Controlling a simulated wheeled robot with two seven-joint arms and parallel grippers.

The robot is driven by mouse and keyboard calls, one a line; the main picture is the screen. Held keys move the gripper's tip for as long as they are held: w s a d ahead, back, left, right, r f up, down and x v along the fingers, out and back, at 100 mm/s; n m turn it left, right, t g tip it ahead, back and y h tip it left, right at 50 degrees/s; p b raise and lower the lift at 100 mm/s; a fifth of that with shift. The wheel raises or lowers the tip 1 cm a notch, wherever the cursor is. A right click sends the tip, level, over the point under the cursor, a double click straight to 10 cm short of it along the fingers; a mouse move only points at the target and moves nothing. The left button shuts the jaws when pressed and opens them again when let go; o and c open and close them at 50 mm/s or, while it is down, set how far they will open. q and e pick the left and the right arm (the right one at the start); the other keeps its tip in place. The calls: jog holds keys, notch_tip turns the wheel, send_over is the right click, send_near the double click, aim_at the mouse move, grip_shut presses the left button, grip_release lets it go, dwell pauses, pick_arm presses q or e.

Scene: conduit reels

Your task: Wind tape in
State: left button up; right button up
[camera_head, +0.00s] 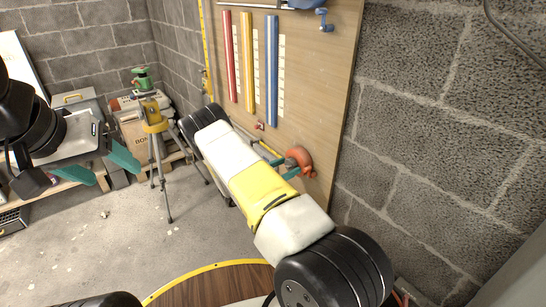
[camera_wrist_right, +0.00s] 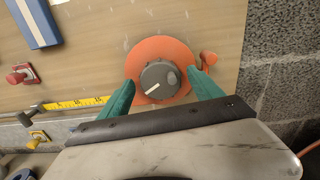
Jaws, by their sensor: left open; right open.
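An orange tape reel (camera_wrist_right: 152,52) with a grey dial-like hub (camera_wrist_right: 160,80) is mounted on the wooden board; a small orange knob (camera_wrist_right: 209,58) sits at its right side. Yellow marked tape (camera_wrist_right: 75,103) extends left from the reel. In the head view the reel (camera_head: 302,152) is partly hidden by my right gripper (camera_head: 286,166), and the tape (camera_head: 266,148) runs up-left. In the right wrist view my right gripper (camera_wrist_right: 163,80) is open, its teal fingers either side of the hub, holding nothing visible; contact cannot be told. My left gripper (camera_head: 116,174) is open and empty at the left.
Red (camera_head: 229,60), yellow (camera_head: 248,65) and blue (camera_head: 272,70) strips hang on the board (camera_head: 320,90), with a blue crank (camera_head: 323,22) above. A yellow-headed tripod (camera_head: 155,120) and boxes stand at the left. A block wall (camera_head: 430,120) lies right. Floor is open between.

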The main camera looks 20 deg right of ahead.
jog(key=shift+d, duration=0.25)
jog(key=c, duration=1.4)
jog(key=shift+o, duration=0.2)
jog(key=shift+m, duration=0.4)
jog(key=m, duration=2.2)
jog(key=shift+f+m, duration=0.1)
jog(key=shift+m, duration=0.2)
